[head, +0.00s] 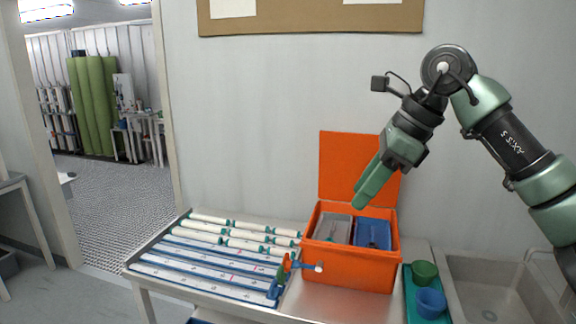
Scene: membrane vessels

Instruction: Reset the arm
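My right arm comes in from the right edge, bent at a raised elbow. Its gripper (364,193) points down and to the left, in the air in front of the orange box's raised lid (340,152) and above the open box (348,268). The green fingers overlap from this side, so whether they are open or shut cannot be told. I see nothing held between them. My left arm and gripper are not in view.
A table (322,304) carries white tubes (246,245) on blue-edged racks left of the box. A valve-like fitting (282,274) stands at the box's front left. Green (424,272) and blue (431,302) cups and a sink (490,285) are at right.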

